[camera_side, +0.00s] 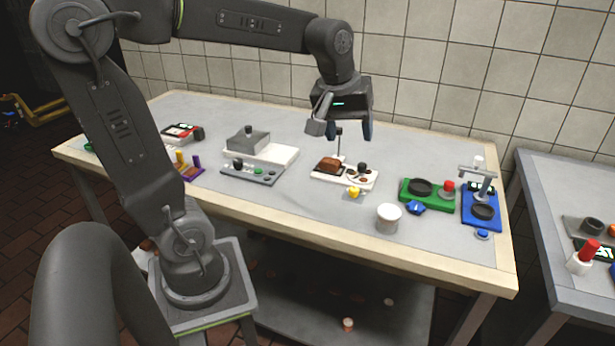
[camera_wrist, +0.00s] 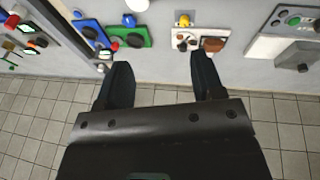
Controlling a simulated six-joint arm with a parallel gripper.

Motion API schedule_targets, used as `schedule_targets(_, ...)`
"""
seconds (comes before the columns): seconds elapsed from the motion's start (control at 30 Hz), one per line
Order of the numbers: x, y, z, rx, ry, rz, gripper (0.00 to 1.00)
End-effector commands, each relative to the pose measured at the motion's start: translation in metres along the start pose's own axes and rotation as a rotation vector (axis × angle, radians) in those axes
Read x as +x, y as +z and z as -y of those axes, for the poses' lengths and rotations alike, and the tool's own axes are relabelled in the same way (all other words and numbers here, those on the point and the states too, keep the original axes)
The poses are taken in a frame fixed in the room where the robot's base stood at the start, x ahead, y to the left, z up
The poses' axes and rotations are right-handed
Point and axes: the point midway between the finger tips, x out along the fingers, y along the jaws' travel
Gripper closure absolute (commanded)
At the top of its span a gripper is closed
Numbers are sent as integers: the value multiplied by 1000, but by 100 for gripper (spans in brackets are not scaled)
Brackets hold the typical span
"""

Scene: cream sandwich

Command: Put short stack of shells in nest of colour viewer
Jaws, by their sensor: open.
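My gripper (camera_side: 348,131) is open and empty, raised above the back of the table. Its two dark fingers are spread wide in the wrist view (camera_wrist: 163,62). The board (camera_wrist: 187,34) also shows in the wrist view. A green device (camera_side: 410,198) and a blue device (camera_side: 468,213) each have a dark round recess. I cannot tell for sure which is the colour viewer or which rounds are the short stack.
A white tub (camera_side: 389,217), a yellow piece (camera_side: 354,192) and a blue piece (camera_side: 416,207) stand near the front. A grey box on a white base (camera_side: 280,153) and a grey panel (camera_side: 250,174) lie left. The tiled wall (camera_side: 450,70) is behind. Bare tabletop lies at front centre.

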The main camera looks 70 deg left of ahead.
Motion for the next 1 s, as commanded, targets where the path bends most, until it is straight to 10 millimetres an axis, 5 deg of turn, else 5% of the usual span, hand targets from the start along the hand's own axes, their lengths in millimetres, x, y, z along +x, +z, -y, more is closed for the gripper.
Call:
schedule_targets(0.1, -16, 58, 7, 313, 66, -48, 38)
schedule_targets(0.33, -18, 126, 29, 738, 140, -123, 38)
schedule_targets(0.5, -15, 141, 36, 846, 156, -145, 38)
schedule_targets(1.0, -15, 141, 36, 849, 156, -145, 38)
